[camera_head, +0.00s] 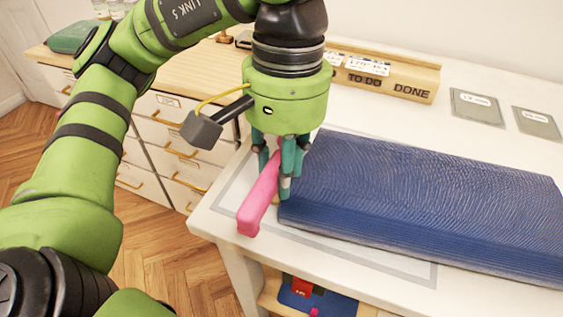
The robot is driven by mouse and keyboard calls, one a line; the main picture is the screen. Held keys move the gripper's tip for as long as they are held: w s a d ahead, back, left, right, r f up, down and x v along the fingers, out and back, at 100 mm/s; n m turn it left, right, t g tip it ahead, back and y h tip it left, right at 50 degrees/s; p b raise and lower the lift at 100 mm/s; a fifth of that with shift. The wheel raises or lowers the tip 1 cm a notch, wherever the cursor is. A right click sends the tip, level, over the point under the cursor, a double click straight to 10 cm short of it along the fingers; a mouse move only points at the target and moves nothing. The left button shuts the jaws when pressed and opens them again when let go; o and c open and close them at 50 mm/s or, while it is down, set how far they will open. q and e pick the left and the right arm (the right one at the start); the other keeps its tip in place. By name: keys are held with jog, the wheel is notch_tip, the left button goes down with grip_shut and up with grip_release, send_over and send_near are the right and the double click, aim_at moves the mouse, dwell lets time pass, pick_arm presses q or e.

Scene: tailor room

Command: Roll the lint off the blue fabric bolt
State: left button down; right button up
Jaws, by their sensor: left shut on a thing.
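The blue fabric bolt (430,200) lies flat on the white table, running from the middle of the view to the right edge. My left gripper (277,185) points down at the bolt's left end. It is shut on a pink handle (258,205), which sticks out toward the near table edge. The handle looks like that of the lint roller; its roller head is hidden behind the fingers. I cannot tell whether it touches the bolt. No lint can be made out on the fabric. My right gripper is not in view.
A wooden box marked "TO DO" and "DONE" (388,83) stands behind the bolt. Two grey cards (478,106) lie at the back right. A grey outline (360,252) surrounds the bolt on the white table (215,222). Drawers (165,150) stand to the left, and a shelf with coloured items (315,298) is below.

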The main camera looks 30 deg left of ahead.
pick_arm(q)
jog(key=shift+r+p, duration=2.2)
jog(key=shift+r, duration=0.35)
jog(key=shift+s+d+f+b, duration=0.1)
jog(key=shift+s+b, duration=0.2)
jog(key=shift+s, duration=1)
jog(key=s, duration=0.7)
jog(key=shift+s+d, duration=0.2)
jog(key=shift+d, duration=0.15)
